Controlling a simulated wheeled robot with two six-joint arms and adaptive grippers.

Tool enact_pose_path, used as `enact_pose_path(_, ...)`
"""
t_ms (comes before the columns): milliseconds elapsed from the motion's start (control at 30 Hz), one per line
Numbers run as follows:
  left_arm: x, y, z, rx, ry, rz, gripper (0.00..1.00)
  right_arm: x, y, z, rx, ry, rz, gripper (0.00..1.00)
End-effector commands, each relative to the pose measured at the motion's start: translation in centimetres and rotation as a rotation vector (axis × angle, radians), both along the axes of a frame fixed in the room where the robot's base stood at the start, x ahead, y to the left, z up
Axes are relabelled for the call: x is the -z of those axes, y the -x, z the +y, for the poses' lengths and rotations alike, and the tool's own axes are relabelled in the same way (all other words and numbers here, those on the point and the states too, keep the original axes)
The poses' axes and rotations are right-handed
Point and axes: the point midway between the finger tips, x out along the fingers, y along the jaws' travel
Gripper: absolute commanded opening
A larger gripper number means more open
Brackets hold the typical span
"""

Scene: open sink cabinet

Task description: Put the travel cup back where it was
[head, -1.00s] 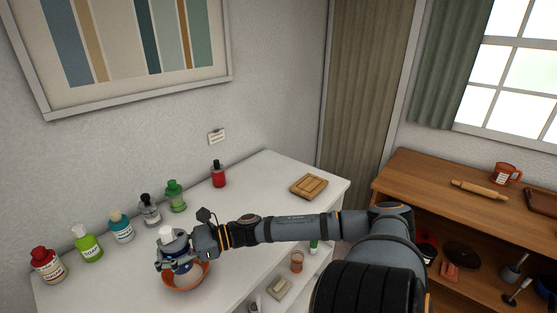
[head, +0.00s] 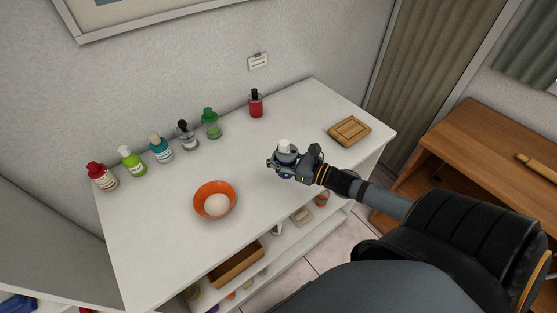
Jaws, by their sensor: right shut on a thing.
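My right gripper (head: 285,163) reaches in from the right over the white cabinet top (head: 255,213). It is shut on a small item with a white top, which I take to be the travel cup (head: 285,145). The fingers hide most of its body. I cannot tell whether its bottom touches the cabinet top or hangs just above it. My left gripper is not in view.
An orange bowl (head: 200,192) with a pale round thing in it stands left of my right gripper. Several bottles line the wall side, ending in a red one (head: 256,104). A wooden tray (head: 349,131) lies at the right. Open shelves sit below.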

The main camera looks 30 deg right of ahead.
Motion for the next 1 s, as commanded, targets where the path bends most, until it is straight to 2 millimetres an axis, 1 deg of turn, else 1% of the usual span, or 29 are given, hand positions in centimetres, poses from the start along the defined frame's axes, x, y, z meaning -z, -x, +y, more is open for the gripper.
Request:
enact_pose_path(33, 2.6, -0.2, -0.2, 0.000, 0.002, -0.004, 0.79, 1.9, -1.3, -0.9, 0.000, 0.005, -0.007, 0.00)
enact_pose_path(67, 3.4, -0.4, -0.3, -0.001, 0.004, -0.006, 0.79, 2.6, -1.9, -1.3, 0.001, 0.004, -0.006, 0.00)
enact_pose_path(100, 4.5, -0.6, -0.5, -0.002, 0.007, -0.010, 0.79, 3.7, -2.5, -1.7, 0.003, 0.001, -0.004, 0.00)
enact_pose_path(133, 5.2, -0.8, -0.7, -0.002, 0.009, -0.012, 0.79, 4.2, -2.9, -2.0, 0.002, 0.001, -0.004, 0.00)
enact_pose_path(233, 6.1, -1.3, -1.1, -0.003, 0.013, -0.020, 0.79, 5.4, -4.1, -2.8, 0.002, -0.001, -0.003, 0.00)
enact_pose_path(333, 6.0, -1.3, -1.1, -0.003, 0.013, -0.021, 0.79, 5.8, -4.8, -3.3, 0.002, -0.002, -0.003, 0.00)
enact_pose_path(500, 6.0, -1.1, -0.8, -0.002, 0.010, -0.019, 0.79, 6.1, -5.0, -3.5, 0.000, -0.001, -0.002, 0.00)
enact_pose_path(567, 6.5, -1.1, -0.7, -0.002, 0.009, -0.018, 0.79, 6.8, -5.4, -3.7, 0.001, -0.002, -0.001, 0.00)
enact_pose_path(700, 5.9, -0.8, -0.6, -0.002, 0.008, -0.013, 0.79, 8.7, -5.4, -3.7, 0.003, -0.005, 0.001, 0.00)
enact_pose_path(800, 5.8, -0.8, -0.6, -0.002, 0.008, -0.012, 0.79, 9.5, -5.4, -3.7, 0.000, -0.004, 0.001, 0.00)
enact_pose_path(1000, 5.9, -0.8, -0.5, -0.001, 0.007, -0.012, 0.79, 9.7, -5.3, -3.7, -0.002, -0.002, 0.001, 0.00)
